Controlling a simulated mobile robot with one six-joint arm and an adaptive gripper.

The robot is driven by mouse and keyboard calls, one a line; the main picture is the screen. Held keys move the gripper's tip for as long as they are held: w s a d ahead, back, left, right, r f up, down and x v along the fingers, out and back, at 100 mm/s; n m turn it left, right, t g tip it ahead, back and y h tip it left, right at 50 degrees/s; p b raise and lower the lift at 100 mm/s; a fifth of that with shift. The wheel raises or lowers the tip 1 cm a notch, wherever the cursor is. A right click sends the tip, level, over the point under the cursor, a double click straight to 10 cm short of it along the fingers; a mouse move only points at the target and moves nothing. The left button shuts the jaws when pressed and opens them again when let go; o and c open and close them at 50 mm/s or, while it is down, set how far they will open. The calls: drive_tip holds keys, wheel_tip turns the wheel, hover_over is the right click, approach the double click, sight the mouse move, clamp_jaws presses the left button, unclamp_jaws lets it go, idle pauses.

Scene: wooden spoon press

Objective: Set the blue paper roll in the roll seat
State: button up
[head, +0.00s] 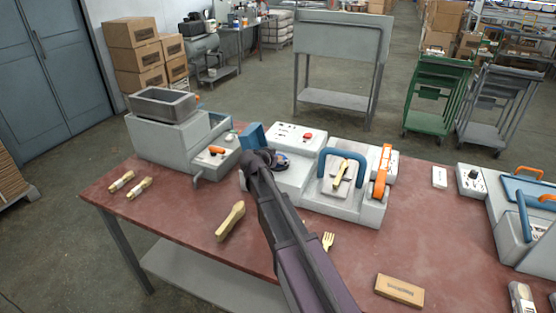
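My gripper (264,160) is at the middle of the table, at the gap between the hopper machine and the press. It points away from the camera, and my arm hides most of it, so its fingers cannot be made out. A small dark blue and white round thing (282,162) shows at its right side. It may be the blue paper roll, but I cannot tell whether it is held or rests on the machine. A blue plate (252,135) stands just behind the gripper. The roll seat cannot be clearly made out; my gripper and arm cover part of this area.
The hopper machine (165,135) stands at the left, the press (350,204) with a blue handle and orange lever at the right.

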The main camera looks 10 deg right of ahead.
drive_tip(key=shift+r, duration=0.15)
idle(0.3)
drive_tip(key=shift+s+a+r+p, duration=0.35)
drive_tip(key=shift+s+a+p, duration=0.05)
drive_tip(key=shift+s+p, duration=0.1)
drive_tip(key=p+v, duration=0.4)
drive_tip(key=v, duration=0.4)
drive_tip(key=shift+s+a+r, duration=0.15)
drive_tip(key=shift+s+r, duration=0.05)
drive_tip(key=shift+p+v, duration=0.5)
drive_tip(key=shift+v, duration=0.4)
drive_tip(key=shift+s+f, duration=0.15)
drive_tip(key=shift+f, duration=0.05)
